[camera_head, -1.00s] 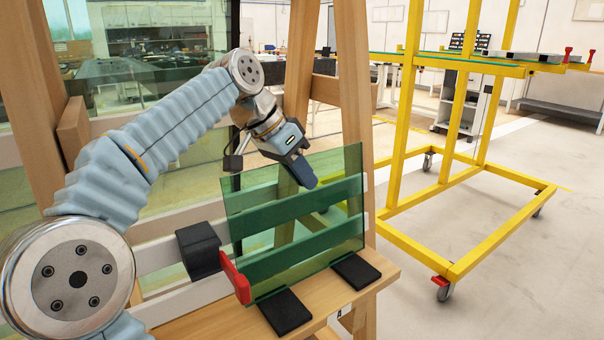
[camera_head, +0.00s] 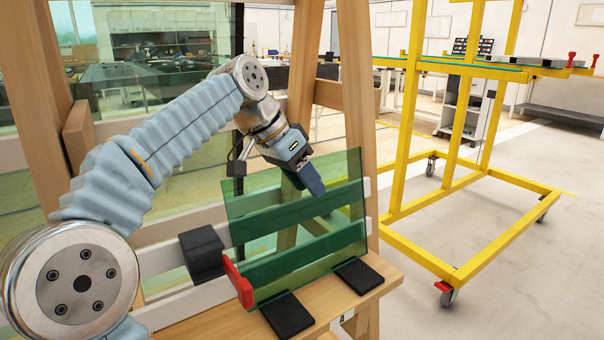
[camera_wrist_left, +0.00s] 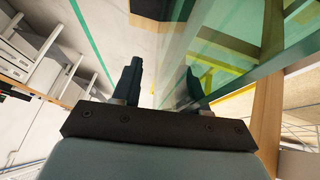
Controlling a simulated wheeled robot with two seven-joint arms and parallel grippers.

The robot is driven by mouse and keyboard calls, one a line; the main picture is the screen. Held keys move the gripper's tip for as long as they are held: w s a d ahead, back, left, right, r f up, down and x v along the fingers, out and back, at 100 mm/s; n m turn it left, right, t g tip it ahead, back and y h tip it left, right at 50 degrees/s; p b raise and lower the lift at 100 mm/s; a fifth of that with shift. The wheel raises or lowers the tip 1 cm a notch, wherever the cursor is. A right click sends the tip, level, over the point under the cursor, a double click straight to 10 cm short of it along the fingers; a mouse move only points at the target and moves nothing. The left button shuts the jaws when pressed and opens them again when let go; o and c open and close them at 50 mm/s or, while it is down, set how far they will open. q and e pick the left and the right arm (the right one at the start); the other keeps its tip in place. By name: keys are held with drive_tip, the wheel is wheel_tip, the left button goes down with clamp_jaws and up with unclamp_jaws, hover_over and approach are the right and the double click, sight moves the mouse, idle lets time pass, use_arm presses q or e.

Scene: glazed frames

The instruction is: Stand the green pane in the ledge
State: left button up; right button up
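The green pane (camera_head: 262,205) is a see-through sheet. It stands with its lower edge at two black pads (camera_head: 287,314) on the wooden ledge (camera_head: 345,304) and leans back towards the pale rails. A red stop (camera_head: 237,284) is at its lower left corner. My left gripper (camera_head: 304,184) is at the pane's upper edge. One blue finger is in front of the glass; the other looks tinted behind it. In the left wrist view the fingers (camera_wrist_left: 160,82) are apart, with green glass (camera_wrist_left: 240,60) at the right one. Exact contact is unclear. My right gripper is not seen.
A black block (camera_head: 202,252) sits on a rail left of the pane. Wooden posts (camera_head: 355,110) frame the stand. A yellow wheeled rack (camera_head: 400,140) stands to the right, with open floor between its base and the stand.

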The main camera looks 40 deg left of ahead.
use_arm(q)
drive_tip(key=p+v, duration=0.2)
drive_tip(key=v, duration=1)
drive_tip(key=shift+s+a+r, duration=0.15)
drive_tip(key=shift+r, duration=0.2)
drive_tip(key=shift+s+a+r, duration=0.15)
drive_tip(key=shift+s+r, duration=0.15)
drive_tip(key=shift+r, duration=0.2)
